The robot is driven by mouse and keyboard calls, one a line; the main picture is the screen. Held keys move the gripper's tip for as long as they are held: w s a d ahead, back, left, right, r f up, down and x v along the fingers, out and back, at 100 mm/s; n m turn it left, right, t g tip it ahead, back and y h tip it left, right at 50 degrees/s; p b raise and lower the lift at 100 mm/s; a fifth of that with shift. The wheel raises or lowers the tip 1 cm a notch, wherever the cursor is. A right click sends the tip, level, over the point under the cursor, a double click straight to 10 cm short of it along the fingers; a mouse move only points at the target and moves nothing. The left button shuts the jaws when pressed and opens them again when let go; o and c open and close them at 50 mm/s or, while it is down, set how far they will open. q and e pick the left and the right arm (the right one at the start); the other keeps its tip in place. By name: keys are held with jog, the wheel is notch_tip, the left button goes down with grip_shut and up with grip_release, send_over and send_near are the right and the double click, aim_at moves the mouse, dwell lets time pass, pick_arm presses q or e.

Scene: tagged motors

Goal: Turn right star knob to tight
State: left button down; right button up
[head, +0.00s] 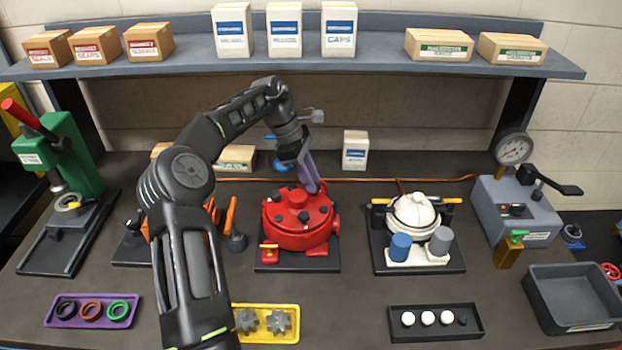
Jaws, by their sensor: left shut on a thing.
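The red motor (300,235) sits on a dark base plate in the middle of the bench. Several black knobs show on its round top, one at the left back (281,195) and one at the right (325,210). My left gripper (314,188) reaches down from above, its long purple-grey fingers tilted, with the tips at the back right of the motor's top. It is shut on a knob there that the fingers mostly hide. Star shapes and tight marks are too small to read. My right gripper is not in view.
A white motor (413,217) with a blue and a grey cylinder stands to the right. A yellow tray (290,335) of grey gears and a black tray (398,333) lie in front. A grey gauge unit (490,200) and an empty grey bin (560,305) stand at far right.

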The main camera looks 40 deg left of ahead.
pick_arm(q)
jog(key=shift+w+r, duration=0.15)
jog(key=shift+r, duration=0.2)
jog(key=c, duration=1.5)
grip_release()
jog(key=shift+o, duration=0.2)
jog(key=shift+f, duration=0.15)
jog(key=shift+n, duration=0.3)
